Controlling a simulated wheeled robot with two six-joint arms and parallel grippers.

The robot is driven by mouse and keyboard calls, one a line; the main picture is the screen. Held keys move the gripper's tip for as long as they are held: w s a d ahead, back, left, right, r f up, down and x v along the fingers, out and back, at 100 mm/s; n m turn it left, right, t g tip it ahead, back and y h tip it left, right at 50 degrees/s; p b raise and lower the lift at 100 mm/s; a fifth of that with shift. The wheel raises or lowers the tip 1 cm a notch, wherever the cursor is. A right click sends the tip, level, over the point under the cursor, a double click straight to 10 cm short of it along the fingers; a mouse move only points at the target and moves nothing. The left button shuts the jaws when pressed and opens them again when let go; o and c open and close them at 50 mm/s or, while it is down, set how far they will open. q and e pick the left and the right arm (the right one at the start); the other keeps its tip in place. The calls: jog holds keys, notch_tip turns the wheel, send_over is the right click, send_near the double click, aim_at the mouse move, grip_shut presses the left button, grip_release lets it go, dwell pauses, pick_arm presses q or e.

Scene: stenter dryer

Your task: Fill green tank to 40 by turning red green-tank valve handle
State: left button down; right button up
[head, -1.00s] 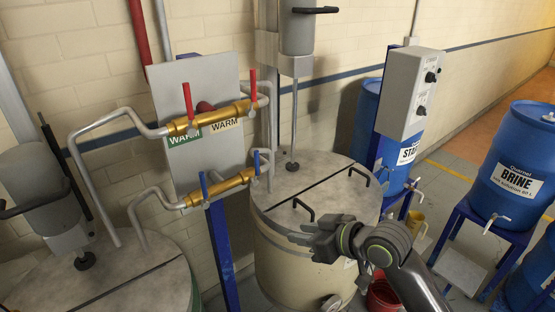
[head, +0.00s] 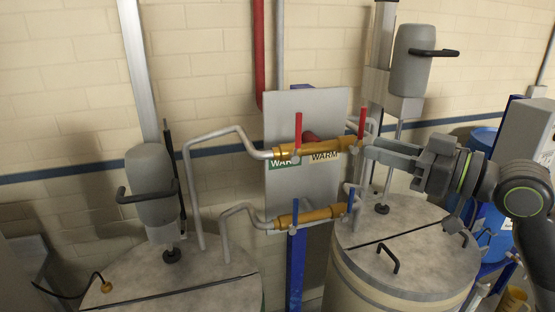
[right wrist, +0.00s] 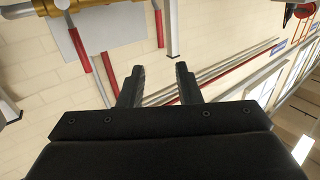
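Two red valve handles stand upright on the upper brass pipe in the head view: the left red handle (head: 298,129), above the green WARM label (head: 284,164), and the right red handle (head: 362,123), beside the cream label (head: 324,156). The left tank (head: 165,285) shows a grey lid and a sliver of green side. My right gripper (head: 370,150) is raised just right of the right handle's base; contact cannot be told. In the right wrist view its fingers (right wrist: 160,85) are apart with nothing between them, and a red handle (right wrist: 80,50) shows beyond, upper left. My left gripper is not in view.
Two blue handles (head: 292,215) (head: 350,198) sit on the lower brass pipe. The right tank (head: 410,265) stands below my right arm, with a mixer motor (head: 411,60) above it. Another mixer (head: 151,185) stands over the left tank. A grey control box (head: 530,130) is at far right.

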jog(key=shift+w+a, duration=0.1)
dwell(0.5)
jog(key=b, duration=0.2)
send_near(298, 145)
jog(key=shift+w+a+r, duration=0.6)
jog(key=shift+w+a, duration=0.55)
jog(key=shift+a, duration=0.15)
jog(key=shift+w+a+r, duration=0.55)
jog(key=shift+w+a, duration=0.6)
jog(key=shift+a, duration=0.2)
jog(key=shift+w+a+r, duration=0.6)
jog(key=shift+w+a, duration=0.55)
jog(key=shift+a, duration=0.15)
jog(key=shift+c, duration=0.2)
grip_shut()
